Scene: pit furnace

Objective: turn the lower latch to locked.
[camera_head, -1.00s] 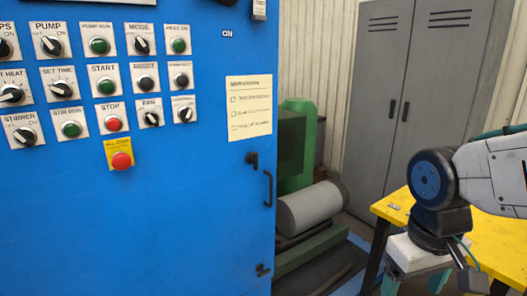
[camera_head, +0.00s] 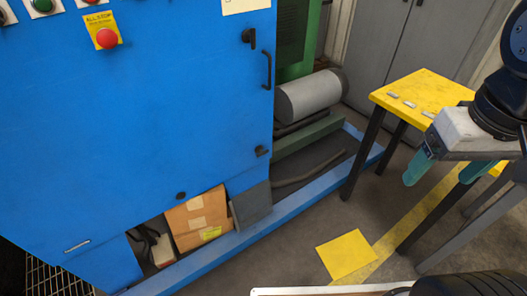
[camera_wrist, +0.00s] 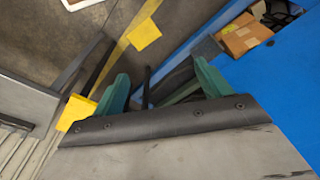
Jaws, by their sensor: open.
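The lower latch (camera_head: 262,151) is a small dark catch near the right edge of the blue cabinet door (camera_head: 150,120), below the door handle. Its exact angle is hard to tell at this size. The upper latch (camera_head: 248,36) is dark and sits higher on the same edge. My gripper (camera_head: 447,168) is open and empty, well to the right of the cabinet, by the yellow table. Its teal fingers also show in the wrist view (camera_wrist: 163,78), apart with nothing between them. The lower latch is not discernible in the wrist view.
The yellow table (camera_head: 425,88) bears several small pale pieces. A dark flap (camera_head: 250,205) and a cardboard box (camera_head: 196,217) are at the cabinet's open bottom. A blue floor rail (camera_head: 300,206) runs along its base. A yellow sheet (camera_head: 346,256) lies on the otherwise open floor.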

